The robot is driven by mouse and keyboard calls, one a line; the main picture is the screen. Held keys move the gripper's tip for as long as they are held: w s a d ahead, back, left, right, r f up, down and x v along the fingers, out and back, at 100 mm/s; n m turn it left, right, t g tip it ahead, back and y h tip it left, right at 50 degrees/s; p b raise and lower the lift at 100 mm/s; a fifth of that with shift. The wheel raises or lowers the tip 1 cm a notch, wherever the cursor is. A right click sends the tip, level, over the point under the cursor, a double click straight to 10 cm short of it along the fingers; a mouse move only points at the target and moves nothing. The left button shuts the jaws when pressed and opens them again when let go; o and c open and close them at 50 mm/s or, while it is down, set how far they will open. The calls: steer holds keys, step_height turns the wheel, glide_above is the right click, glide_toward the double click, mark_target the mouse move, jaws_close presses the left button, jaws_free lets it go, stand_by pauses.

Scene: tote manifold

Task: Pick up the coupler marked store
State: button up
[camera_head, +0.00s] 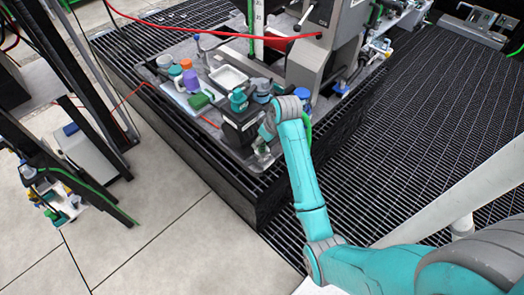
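My teal and grey arm reaches to the front edge of a grey work surface (213,132) on a dark slatted platform. My gripper (262,157) appears small and greyish at the arm's end, low by the platform's front edge. Its fingers are too small to tell open from shut. Several small coloured parts stand on the work surface, left of and behind my gripper: a purple one (190,80), a green block (199,101), a teal one (238,101) and an orange-topped one (185,64). No marking is readable, so I cannot tell which part is the coupler marked store.
A white tray (228,77) lies among the parts. A dark box (240,126) stands beside my wrist. A tall grey machine (325,45) stands behind, with a red cable (215,35) crossing above. Dark frames (60,165) stand at left. The tiled floor in front is clear.

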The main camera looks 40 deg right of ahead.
steer(key=shift+w+f, duration=0.25)
steer(key=shift+f, duration=0.25)
jaws_close()
steer(key=shift+r, duration=0.1)
